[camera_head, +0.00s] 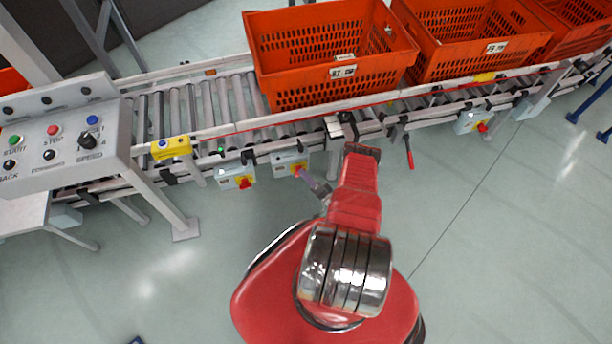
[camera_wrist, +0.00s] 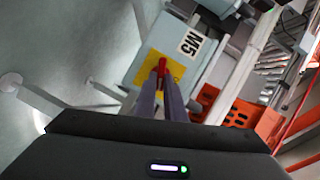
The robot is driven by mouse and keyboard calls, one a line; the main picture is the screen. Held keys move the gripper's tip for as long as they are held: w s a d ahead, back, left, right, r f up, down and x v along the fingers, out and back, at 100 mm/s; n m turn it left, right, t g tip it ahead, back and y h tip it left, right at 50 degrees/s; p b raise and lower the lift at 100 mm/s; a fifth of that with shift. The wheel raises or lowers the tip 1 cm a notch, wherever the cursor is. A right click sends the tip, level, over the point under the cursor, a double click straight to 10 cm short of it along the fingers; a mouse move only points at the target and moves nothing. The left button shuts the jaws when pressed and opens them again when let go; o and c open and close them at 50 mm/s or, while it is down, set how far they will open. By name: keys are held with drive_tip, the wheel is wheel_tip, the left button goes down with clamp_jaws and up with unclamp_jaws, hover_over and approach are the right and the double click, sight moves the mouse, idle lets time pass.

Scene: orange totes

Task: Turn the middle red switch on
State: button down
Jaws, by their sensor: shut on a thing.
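The middle red switch (camera_wrist: 162,67) has a red handle on a yellow plate (camera_wrist: 178,72), on a grey box (camera_wrist: 150,60) labelled M5. It also shows in the head view (camera_head: 297,169), on a box hung from the conveyor's front side. My gripper (camera_wrist: 161,80) has its two slim fingers closed on the red handle, one on each side. In the head view my gripper (camera_head: 303,174) reaches the box from the lower right. The handle stands roughly upright in the wrist view. The fingers hide part of it.
A second switch box (camera_head: 237,179) hangs just to the left and a third (camera_head: 474,122) far to the right. Orange totes (camera_head: 330,90) stand on the roller conveyor (camera_head: 205,100). A red lever (camera_head: 409,152) hangs right of my arm. A control panel (camera_head: 60,135) stands at left.

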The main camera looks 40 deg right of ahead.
drive_tip(key=c, duration=1.9)
unclamp_jaws()
drive_tip(key=shift+w+d+r, duration=0.15)
drive_tip(key=shift+w+d, duration=0.1)
drive_tip(key=shift+d, duration=0.15)
drive_tip(key=shift+o, duration=0.3)
drive_tip(key=shift+a, duration=0.1)
drive_tip(key=shift+s+a, duration=0.1)
drive_tip(key=shift+s, duration=0.05)
drive_tip(key=s+a+r, duration=0.1)
drive_tip(key=s, duration=1.2)
drive_tip(key=shift+s+a+r, duration=0.2)
drive_tip(key=shift+a+r, duration=0.1)
drive_tip(key=shift+a, duration=0.05)
